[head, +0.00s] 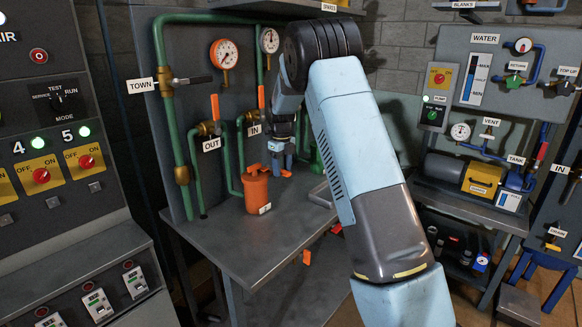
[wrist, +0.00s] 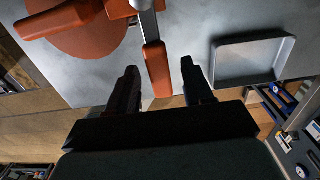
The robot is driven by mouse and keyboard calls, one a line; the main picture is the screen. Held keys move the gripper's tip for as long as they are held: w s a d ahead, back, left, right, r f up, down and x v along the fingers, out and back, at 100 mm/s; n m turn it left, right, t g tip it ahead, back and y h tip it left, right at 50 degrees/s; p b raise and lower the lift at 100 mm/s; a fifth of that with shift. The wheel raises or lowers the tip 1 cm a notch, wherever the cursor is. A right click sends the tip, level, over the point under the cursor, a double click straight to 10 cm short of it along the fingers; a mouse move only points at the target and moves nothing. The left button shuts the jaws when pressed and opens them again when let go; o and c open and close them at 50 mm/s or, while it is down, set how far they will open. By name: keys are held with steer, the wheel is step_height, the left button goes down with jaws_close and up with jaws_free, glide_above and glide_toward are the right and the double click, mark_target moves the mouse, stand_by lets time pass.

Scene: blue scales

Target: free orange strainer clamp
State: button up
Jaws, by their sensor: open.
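The orange strainer (head: 258,194) stands upright on the grey bench below the OUT and IN valves. In the wrist view its round orange lid (wrist: 92,42) is at upper left, with an orange bar across it. The clamp shows there as a grey strip ending in an orange grip (wrist: 157,68). My gripper (wrist: 160,68) is open, with one finger on each side of the orange grip and visible gaps to both. In the head view my gripper (head: 282,160) is just right of the strainer's top, and my arm hides part of the area.
A shallow grey tray (wrist: 214,65) lies right of my gripper in the wrist view. Green pipes (head: 181,140) and the back panel stand close behind the strainer. The front of the bench (head: 230,245) is clear. A water panel (head: 487,75) is at the right.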

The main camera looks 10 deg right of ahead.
steer(key=shift+c, duration=0.4)
jaws_close()
